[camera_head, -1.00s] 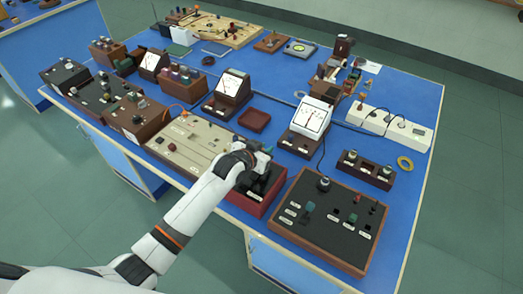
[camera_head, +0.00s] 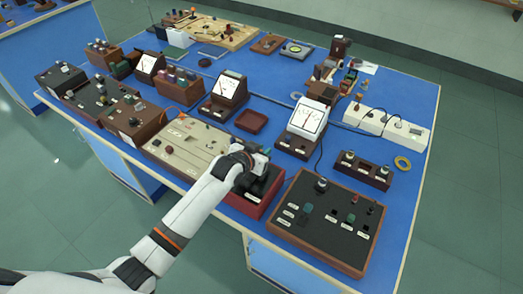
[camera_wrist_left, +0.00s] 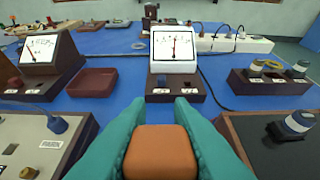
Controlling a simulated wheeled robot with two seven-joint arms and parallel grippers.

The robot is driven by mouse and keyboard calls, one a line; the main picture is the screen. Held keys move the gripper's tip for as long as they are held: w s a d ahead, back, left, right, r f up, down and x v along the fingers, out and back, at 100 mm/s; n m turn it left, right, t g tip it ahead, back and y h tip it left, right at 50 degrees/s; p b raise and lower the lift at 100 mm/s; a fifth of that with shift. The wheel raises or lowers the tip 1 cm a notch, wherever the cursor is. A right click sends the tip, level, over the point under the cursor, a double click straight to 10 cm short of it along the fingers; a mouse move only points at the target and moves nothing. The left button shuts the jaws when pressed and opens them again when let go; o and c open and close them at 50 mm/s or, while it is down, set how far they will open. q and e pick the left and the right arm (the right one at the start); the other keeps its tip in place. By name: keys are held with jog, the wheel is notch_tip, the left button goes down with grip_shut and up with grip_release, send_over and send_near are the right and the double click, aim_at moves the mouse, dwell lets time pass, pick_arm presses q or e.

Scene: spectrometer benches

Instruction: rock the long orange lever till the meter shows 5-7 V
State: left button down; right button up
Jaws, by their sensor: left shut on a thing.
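My left gripper (camera_head: 262,160) is over a dark-topped red box (camera_head: 252,206) at the front of the bench. In the left wrist view its teal fingers (camera_wrist_left: 160,135) are shut on the orange end of the lever (camera_wrist_left: 160,152), one on each side. The rest of the lever is hidden by the gripper. A white-faced meter (camera_head: 308,118) stands behind the box. It also shows in the left wrist view (camera_wrist_left: 173,65), its needle near the middle of the scale; the numbers are too small to read. My right gripper is not in view.
A beige panel (camera_head: 185,145) adjoins on the left and a black panel in a wooden frame (camera_head: 330,222) on the right. An empty brown tray (camera_head: 251,121) and a second meter (camera_head: 226,95) stand behind. A white power strip (camera_head: 385,124) lies at the back right.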

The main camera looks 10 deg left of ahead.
pick_arm(q)
jog(key=shift+s+d+f, duration=0.1)
jog(key=shift+s+f, duration=0.2)
jog(key=shift+f, duration=0.45)
jog(key=c, duration=1.4)
grip_release()
jog(key=shift+c, duration=0.2)
jog(key=shift+o, duration=0.8)
jog(key=shift+w+r, duration=0.2)
jog(key=shift+w, duration=0.1)
jog(key=shift+r, duration=0.1)
jog(key=b+v, duration=0.1)
jog(key=v, duration=1.1)
